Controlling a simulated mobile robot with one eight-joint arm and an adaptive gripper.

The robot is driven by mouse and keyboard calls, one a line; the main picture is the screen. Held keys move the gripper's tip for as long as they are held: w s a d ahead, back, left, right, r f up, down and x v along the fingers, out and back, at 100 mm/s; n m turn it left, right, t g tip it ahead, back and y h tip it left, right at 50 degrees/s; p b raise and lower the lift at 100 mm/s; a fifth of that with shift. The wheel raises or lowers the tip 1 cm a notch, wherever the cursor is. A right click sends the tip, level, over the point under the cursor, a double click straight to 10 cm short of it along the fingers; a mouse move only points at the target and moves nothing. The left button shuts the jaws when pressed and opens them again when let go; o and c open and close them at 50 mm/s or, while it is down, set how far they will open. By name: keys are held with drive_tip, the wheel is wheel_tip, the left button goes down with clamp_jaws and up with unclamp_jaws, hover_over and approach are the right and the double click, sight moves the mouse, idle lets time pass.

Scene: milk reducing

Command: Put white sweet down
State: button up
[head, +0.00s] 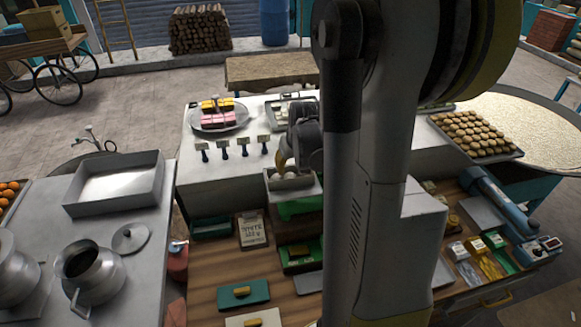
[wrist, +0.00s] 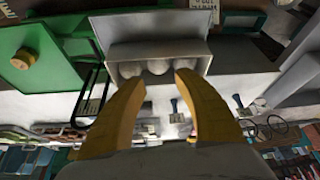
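My gripper (head: 284,160) is at the back-middle of the counter, over a small pale box (head: 291,196). In the wrist view its two yellow fingers (wrist: 159,77) stand apart with nothing clasped between them. The same box (wrist: 150,22) shows there beyond the fingertips. Three round white sweets (wrist: 158,66) sit in a row in it, the outer ones close to the fingertips. In the head view the sweets are small and partly hidden by the gripper. Whether a finger touches the box cannot be told.
A plate of pink and yellow sweets (head: 218,117) stands at the back left, with several small upright tags (head: 243,147) before it. A tray of round brown sweets (head: 475,135) is at the right. A green scale-like thing (wrist: 35,60) is beside the box. My arm hides the middle.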

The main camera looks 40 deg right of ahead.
drive_tip(key=v, duration=1.1)
drive_tip(key=s+a+r+n+t+y, duration=0.1)
drive_tip(key=s+a+n, duration=0.1)
drive_tip(key=a, duration=1.1)
drive_tip(key=s+a+r+n+t+y, duration=0.1)
drive_tip(key=s+a, duration=0.4)
drive_tip(key=a, duration=0.9)
drive_tip(key=shift+s+a+r+n+t+p, duration=0.3)
drive_tip(key=shift+r+n+t+p, duration=0.25)
drive_tip(key=shift+n, duration=0.25)
drive_tip(key=shift+d, duration=0.1)
wheel_tip(320, 180, down, 27)
drive_tip(key=b, duration=2.7)
drive_tip(key=shift+r, duration=0.1)
